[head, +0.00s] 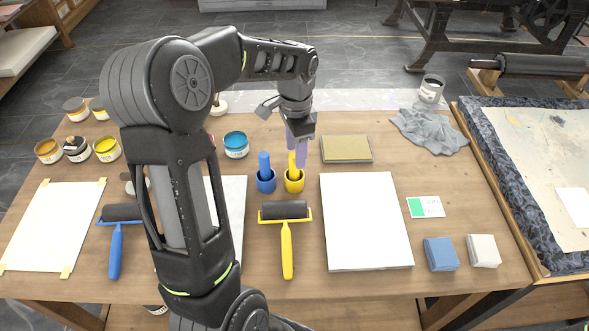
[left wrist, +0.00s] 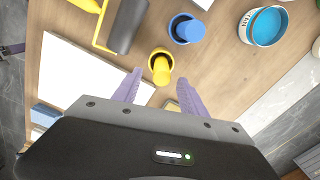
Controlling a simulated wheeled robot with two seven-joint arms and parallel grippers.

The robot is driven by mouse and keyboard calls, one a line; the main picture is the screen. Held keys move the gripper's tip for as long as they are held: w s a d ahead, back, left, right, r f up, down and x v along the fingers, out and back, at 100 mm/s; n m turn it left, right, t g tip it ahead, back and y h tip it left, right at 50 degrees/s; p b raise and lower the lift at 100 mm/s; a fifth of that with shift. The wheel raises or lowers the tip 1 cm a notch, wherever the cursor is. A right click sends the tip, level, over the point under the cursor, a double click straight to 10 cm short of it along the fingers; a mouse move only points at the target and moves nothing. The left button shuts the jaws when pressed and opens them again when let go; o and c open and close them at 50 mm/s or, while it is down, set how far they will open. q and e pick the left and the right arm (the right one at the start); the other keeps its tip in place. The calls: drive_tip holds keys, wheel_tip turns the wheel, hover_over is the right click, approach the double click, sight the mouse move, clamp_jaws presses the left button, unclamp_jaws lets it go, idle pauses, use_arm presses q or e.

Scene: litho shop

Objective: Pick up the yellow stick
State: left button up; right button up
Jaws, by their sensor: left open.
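The yellow stick (head: 292,165) stands upright in a small yellow cup (head: 294,184) near the middle of the table. In the left wrist view the yellow stick (left wrist: 160,68) shows end-on, with the yellow cup (left wrist: 164,52) around it. My left gripper (head: 296,152) is open above and around the stick's upper part in the head view. In the left wrist view the two purple fingers of my left gripper (left wrist: 156,88) are spread, with the stick between and just beyond their tips. Contact cannot be seen. My right gripper is not in view.
A blue stick (head: 264,162) stands in a blue cup (head: 266,184) close on the left. A yellow roller (head: 286,240) lies in front, and a white slab (head: 366,222) lies to the right. An olive block (head: 346,149) and a blue ink can (head: 235,145) flank the gripper.

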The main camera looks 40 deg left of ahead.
sight(294, 171)
use_arm(q)
drive_tip(key=shift+f, duration=0.2)
wheel_tip(294, 171, down, 5)
drive_tip(key=shift+a+f+p, duration=0.1)
drive_tip(key=shift+p, duration=0.4)
drive_tip(key=shift+c, duration=0.3)
clamp_jaws()
idle(0.5)
